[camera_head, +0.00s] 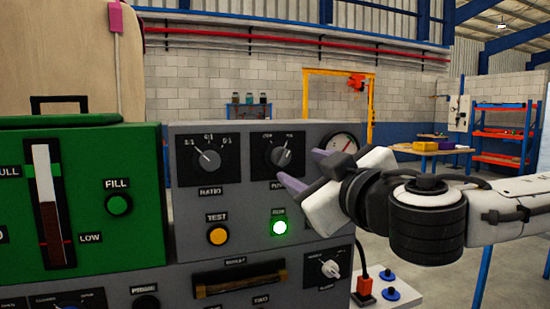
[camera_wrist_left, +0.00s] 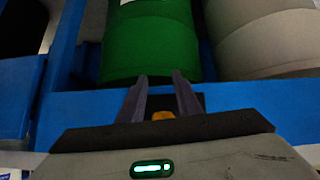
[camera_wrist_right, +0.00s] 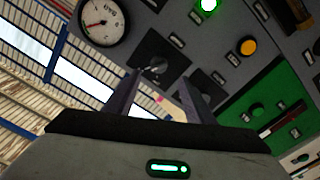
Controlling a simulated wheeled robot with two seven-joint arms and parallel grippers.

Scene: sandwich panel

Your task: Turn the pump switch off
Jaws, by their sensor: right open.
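The pump switch (camera_head: 284,157) is a black rotary knob with a pale pointer on a dark plate, right of the ratio knob on the grey panel. Its label is partly hidden by my right gripper (camera_head: 304,170). The pointer leans up and to the right. In the right wrist view, the switch (camera_wrist_right: 155,67) lies just past and between the fingertips of my right gripper (camera_wrist_right: 158,80), which is open and empty. The green run lamp (camera_head: 279,228) below is lit. My left gripper (camera_wrist_left: 160,80) has its fingers apart and empty, away from the panel.
A ratio knob (camera_head: 208,160), a yellow test button (camera_head: 218,236) and a pressure gauge (camera_head: 343,143) surround the switch. A green tank (camera_head: 100,230) stands at left. A green drum (camera_wrist_left: 152,40) and a blue frame (camera_wrist_left: 75,105) are near my left gripper.

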